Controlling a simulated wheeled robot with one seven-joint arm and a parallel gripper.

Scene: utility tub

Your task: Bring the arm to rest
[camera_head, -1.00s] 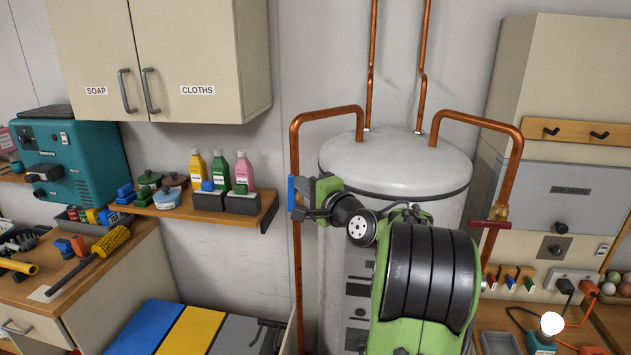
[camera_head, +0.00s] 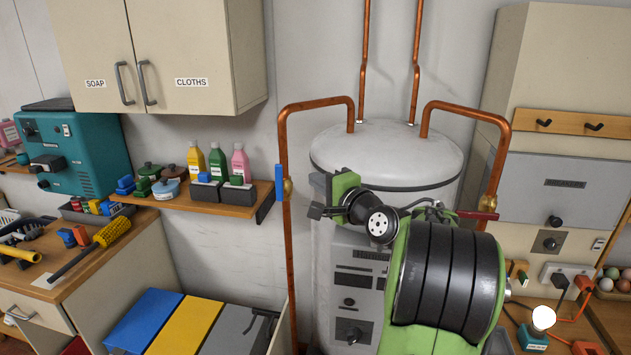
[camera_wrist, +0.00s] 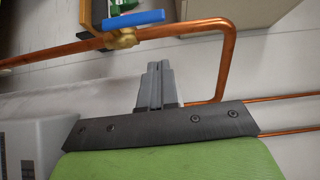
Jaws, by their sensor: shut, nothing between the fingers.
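My green and black arm stands in front of the white water tank (camera_head: 385,155) in the head view. My gripper (camera_wrist: 157,68) is shut and empty in the wrist view, its two grey fingers together. A copper pipe (camera_wrist: 226,60) with a blue-handled brass valve (camera_wrist: 122,38) passes beyond the fingertips in the wrist view. In the head view the blue valve handle (camera_head: 279,183) is upright along the left pipe, to the left of my wrist. I cannot tell how far the fingers are from the pipe.
A red valve handle (camera_head: 477,215) on the right pipe (camera_head: 503,150) is close behind my arm. A shelf (camera_head: 215,203) with bottles stands left of the tank. Blue, yellow and grey lids (camera_head: 185,325) lie below it. Wall cabinets (camera_head: 165,60) hang upper left.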

